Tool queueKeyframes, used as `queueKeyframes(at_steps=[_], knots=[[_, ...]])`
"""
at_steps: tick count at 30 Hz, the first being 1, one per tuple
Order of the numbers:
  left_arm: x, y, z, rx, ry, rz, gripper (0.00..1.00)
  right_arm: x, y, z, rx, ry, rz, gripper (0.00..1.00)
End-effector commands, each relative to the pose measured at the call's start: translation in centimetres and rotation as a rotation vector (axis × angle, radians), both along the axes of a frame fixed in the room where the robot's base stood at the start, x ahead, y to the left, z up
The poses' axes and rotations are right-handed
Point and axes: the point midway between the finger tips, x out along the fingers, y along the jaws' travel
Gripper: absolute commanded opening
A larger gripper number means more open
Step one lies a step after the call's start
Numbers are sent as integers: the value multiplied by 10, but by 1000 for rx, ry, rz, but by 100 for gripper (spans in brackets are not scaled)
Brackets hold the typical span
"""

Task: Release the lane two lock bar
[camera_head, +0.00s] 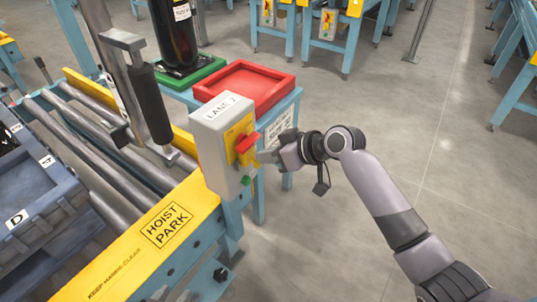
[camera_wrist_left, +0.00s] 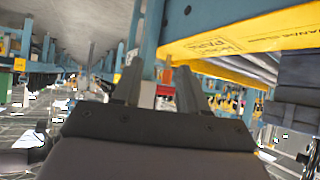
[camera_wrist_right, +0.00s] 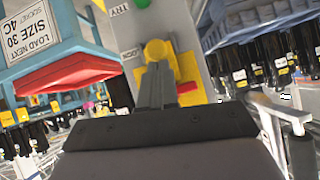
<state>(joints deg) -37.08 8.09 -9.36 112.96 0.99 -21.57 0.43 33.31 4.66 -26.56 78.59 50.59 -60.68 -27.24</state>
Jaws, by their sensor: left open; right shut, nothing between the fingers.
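A grey control box (camera_head: 222,122) labelled "LANE 2" stands by the roller lane. It carries a yellow plate with a red handle (camera_head: 247,142) and a green button (camera_head: 246,180). My right gripper (camera_head: 264,157) is shut and empty, with its fingertips close beside the red handle. In the right wrist view the shut fingers (camera_wrist_right: 157,75) lie over the yellow plate, beside the red handle (camera_wrist_right: 188,92); contact cannot be told. I cannot identify the lock bar itself with certainty. My left gripper (camera_wrist_left: 160,88) is open and empty in the left wrist view, and I do not see it in the head view.
A yellow rail marked "HOIST PARK" (camera_head: 140,245) runs along the front of the roller lane. A black-gripped bar (camera_head: 150,103) stands above the rollers. A red tray (camera_head: 245,86) and a green tray (camera_head: 190,78) sit behind the box.

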Motion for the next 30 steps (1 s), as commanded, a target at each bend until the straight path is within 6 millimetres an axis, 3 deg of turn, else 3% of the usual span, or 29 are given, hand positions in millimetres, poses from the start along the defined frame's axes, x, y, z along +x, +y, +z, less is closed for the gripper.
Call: queueKeyframes(at_steps=[10, 18, 30], knots=[[0, -1, -3, -1, 0, -1, 43, 0, 0, -4, 0, 1, 0, 0], [-1, -4, -21, -12, 13, -2, 43, 0, -1, -36, 0, 4, -1, 0], [3, -6, -12, -16, 2, -8, 43, 0, 0, -37, -2, 4, 0, 0]])
